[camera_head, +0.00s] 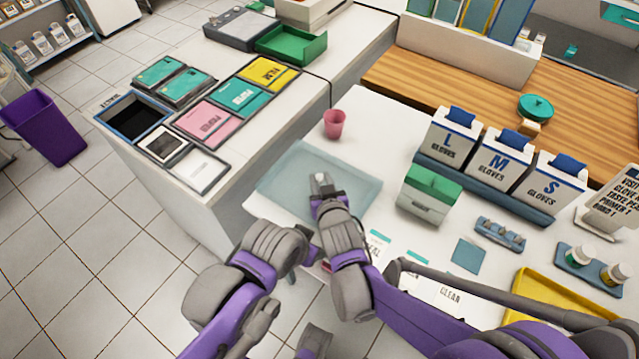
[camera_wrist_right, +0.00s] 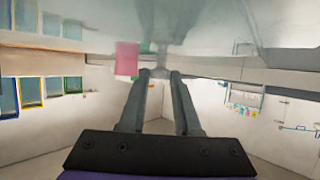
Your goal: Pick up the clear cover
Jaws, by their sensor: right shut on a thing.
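The clear cover (camera_head: 280,180) is a pale blue, see-through rectangular panel on the white counter, left of the green-and-white box. My right gripper (camera_head: 322,185) is over its middle, pointing away from me, and shut on the cover. In the right wrist view the two grey fingers (camera_wrist_right: 158,75) close together against the cover's glassy surface (camera_wrist_right: 210,40), which fills the top of that view. The exact grip point is small and partly hidden by the fingers. I cannot tell whether the cover is lifted clear of the counter.
A pink cup (camera_head: 334,123) stands just behind the cover. A green-and-white box (camera_head: 430,193) and glove boxes (camera_head: 500,165) stand to the right. Paper cards lie near the front. A tray of coloured packs (camera_head: 205,125) is at left, and a yellow tray (camera_head: 560,305) at right.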

